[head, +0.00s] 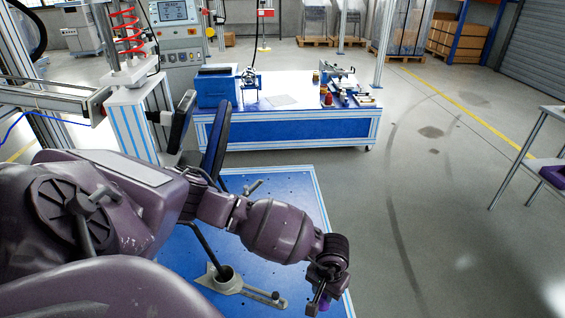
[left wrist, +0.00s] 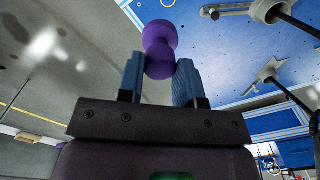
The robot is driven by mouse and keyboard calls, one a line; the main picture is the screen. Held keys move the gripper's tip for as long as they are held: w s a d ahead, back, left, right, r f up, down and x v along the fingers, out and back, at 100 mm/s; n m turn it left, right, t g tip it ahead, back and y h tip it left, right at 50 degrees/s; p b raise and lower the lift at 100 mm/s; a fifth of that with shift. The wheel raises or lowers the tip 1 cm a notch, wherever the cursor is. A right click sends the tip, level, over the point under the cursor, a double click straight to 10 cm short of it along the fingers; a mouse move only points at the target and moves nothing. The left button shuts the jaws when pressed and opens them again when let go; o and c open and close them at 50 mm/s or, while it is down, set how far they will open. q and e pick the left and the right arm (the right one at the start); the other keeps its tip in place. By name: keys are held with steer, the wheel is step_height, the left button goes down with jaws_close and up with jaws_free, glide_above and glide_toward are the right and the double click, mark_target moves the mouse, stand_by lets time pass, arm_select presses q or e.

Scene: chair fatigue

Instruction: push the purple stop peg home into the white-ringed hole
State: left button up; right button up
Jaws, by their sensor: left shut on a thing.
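The purple stop peg (left wrist: 158,50), waisted with rounded ends, is between the two blue fingers of my left gripper (left wrist: 160,82) in the left wrist view. The gripper is shut on it. In the head view my left gripper (head: 319,300) is low at the right end of the blue platform, and a bit of the purple peg (head: 325,304) shows beside its fingers. A small white ring (left wrist: 167,2) shows on the blue plate at the top edge of the left wrist view, just past the peg's end; it is partly cut off. My right gripper is not in view.
The blue platform (head: 262,184) carries a chair with a dark blue backrest (head: 215,140). A grey clamp (head: 247,288) holds a chair foot left of my gripper. A blue workbench (head: 290,131) stands behind. Grey floor right of the platform is open.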

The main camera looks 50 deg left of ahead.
arm_select(q)
steer(key=a+f+n+b, duration=0.1)
steer(key=a+f+b, duration=0.4)
steer(key=f, duration=0.8)
steer(key=s+a+f+b, duration=0.1)
steer(key=a+f+b, duration=0.4)
steer(key=f, duration=0.8)
steer(key=s+a+f+n+b, duration=0.1)
steer(key=a+f+b, duration=0.4)
steer(key=f, duration=0.8)
steer(key=shift+s+a+n, duration=0.15)
steer(key=shift+a+n, duration=0.15)
steer(key=shift+a, duration=0.4)
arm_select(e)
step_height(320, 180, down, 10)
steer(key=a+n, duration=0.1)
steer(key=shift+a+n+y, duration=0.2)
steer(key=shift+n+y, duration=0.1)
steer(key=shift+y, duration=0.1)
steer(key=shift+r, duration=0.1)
arm_select(q)
steer(key=shift+f+b, duration=2.05)
steer(key=shift+f, duration=0.9)
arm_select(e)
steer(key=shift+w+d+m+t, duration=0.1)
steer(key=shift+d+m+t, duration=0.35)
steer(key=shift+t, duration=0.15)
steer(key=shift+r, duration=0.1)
